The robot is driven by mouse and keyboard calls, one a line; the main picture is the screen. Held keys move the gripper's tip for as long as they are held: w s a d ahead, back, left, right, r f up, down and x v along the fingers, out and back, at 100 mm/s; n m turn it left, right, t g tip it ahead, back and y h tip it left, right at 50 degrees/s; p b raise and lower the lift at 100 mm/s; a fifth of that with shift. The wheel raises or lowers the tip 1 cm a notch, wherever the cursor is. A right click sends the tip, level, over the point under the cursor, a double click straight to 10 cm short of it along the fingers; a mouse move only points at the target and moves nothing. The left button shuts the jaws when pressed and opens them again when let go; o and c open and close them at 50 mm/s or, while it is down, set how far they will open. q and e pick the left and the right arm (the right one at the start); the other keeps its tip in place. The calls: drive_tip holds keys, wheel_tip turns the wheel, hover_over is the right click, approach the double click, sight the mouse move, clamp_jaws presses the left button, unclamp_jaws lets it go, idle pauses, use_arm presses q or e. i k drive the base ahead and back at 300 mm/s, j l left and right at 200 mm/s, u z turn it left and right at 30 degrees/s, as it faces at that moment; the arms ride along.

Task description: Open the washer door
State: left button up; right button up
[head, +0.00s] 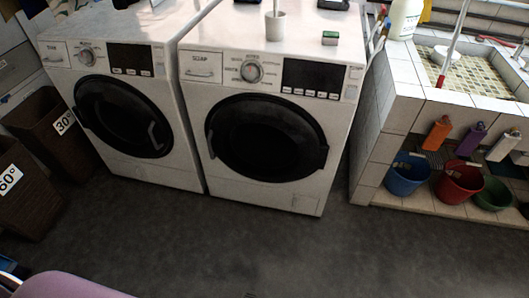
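Two white front-loading washers stand side by side in the head view, the left washer (180,172) and the right washer (345,120). Neither of my grippers is in view.
Brown baskets (55,125) stand at the left. A white cup (275,25) stands on the right washer. The grey floor (270,245) before the washers is clear. A purple object (75,287) shows bottom left.

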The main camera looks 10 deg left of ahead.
sight(260, 140)
drive_tip(key=u, duration=0.7)
drive_tip(key=i+j+u, duration=0.2)
drive_tip(key=j+u, duration=0.15)
drive_tip(key=u, duration=0.15)
drive_tip(key=i+j+u, duration=0.25)
drive_tip(key=u, duration=0.2)
